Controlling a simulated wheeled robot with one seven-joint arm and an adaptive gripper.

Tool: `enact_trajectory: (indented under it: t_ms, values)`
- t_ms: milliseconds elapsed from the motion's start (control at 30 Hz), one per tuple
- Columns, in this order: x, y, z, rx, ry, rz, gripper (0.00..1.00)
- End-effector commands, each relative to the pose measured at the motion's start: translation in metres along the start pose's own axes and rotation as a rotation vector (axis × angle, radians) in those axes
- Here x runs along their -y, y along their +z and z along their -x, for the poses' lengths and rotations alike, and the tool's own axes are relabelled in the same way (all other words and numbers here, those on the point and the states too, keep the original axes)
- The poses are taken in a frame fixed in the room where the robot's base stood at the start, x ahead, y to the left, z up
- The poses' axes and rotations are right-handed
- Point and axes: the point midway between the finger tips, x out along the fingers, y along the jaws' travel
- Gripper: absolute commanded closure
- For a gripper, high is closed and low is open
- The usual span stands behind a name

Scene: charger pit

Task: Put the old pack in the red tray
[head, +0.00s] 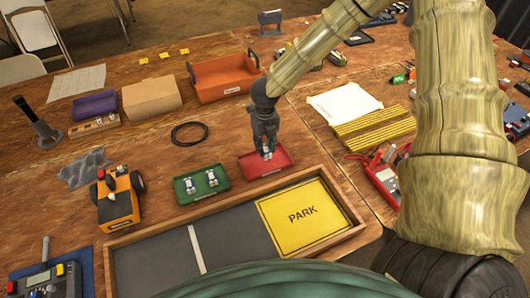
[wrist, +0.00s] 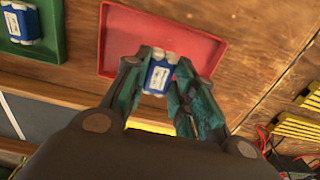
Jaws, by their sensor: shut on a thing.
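My gripper (head: 265,150) is shut on the old pack, a small blue and white battery pack (wrist: 158,76) with a white label. In the wrist view the gripper's two fingers (wrist: 159,88) press on its left and right sides. The pack is over the red tray (wrist: 117,42); I cannot tell whether it touches the tray floor. In the head view the red tray (head: 282,168) is right of the green tray (head: 181,196), and the gripper hides part of it and of the pack.
Two similar packs (head: 190,186) stand in the green tray. An orange wheeled robot (head: 118,203) is left of it. The framed bay with a yellow PARK pad (head: 320,198) lies in front. A black cable loop (head: 189,124) and an orange crate (head: 205,97) are behind.

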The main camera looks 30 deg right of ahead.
Motion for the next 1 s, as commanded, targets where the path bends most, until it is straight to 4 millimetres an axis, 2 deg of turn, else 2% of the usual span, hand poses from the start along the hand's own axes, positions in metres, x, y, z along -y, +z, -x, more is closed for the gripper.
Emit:
enact_trajectory:
  t_ms: [167,500,900,933,1000]
  values:
    - [0.0,0.0,-0.008,0.0,0.0,0.0,1.0]
    - [0.0,0.0,-0.042,0.001,0.0,0.001,1.0]
    - [0.0,0.0,-0.046,0.001,0.0,0.001,1.0]
    - [0.0,0.0,-0.046,0.001,0.0,0.001,0.68]
    - [0.0,0.0,-0.045,0.001,0.0,0.001,0.56]
